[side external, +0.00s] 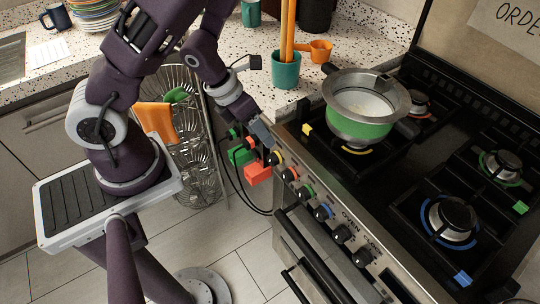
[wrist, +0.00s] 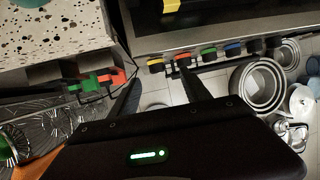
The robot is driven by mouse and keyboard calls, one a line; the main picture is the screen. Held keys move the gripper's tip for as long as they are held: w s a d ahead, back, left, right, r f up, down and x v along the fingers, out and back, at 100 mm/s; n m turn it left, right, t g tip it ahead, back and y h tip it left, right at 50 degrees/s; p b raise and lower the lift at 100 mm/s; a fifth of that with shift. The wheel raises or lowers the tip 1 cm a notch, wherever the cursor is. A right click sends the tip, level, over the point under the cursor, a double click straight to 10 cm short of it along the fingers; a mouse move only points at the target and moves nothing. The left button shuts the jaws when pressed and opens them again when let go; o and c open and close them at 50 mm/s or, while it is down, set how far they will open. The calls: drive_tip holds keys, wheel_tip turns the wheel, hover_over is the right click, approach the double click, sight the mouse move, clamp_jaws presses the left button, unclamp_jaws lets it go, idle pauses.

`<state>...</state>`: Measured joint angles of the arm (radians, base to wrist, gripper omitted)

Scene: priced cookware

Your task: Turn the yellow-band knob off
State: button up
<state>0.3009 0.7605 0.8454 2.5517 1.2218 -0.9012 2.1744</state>
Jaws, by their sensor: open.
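The yellow-band knob (side external: 276,158) is the first of a row on the stove's front panel, at the end nearest my arm. In the wrist view the yellow-band knob (wrist: 155,65) shows ahead, between the lines of my two fingers. My gripper (side external: 262,137) is open and empty, pointing down close to the yellow-band knob. Its two dark fingers (wrist: 159,78) are spread apart in the wrist view. I cannot tell whether a finger touches the knob. The red-band knob (wrist: 183,60) lies close by the right fingertip.
Red (side external: 290,174), green (side external: 306,191) and blue (side external: 323,211) banded knobs continue the row. A green-banded pot (side external: 360,122) sits on a burner above. Red (side external: 258,173) and green (side external: 240,155) block-like items hang beside the stove. A wire rack (side external: 195,160) stands left.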

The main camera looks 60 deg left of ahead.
sight(269, 155)
drive_tip(key=x, duration=0.7)
drive_tip(key=s+a+x, duration=0.1)
drive_tip(key=x, duration=0.2)
drive_tip(key=shift+d+f, duration=0.1)
drive_tip(key=shift+f, duration=0.45)
drive_tip(key=c, duration=1.2)
clamp_jaws()
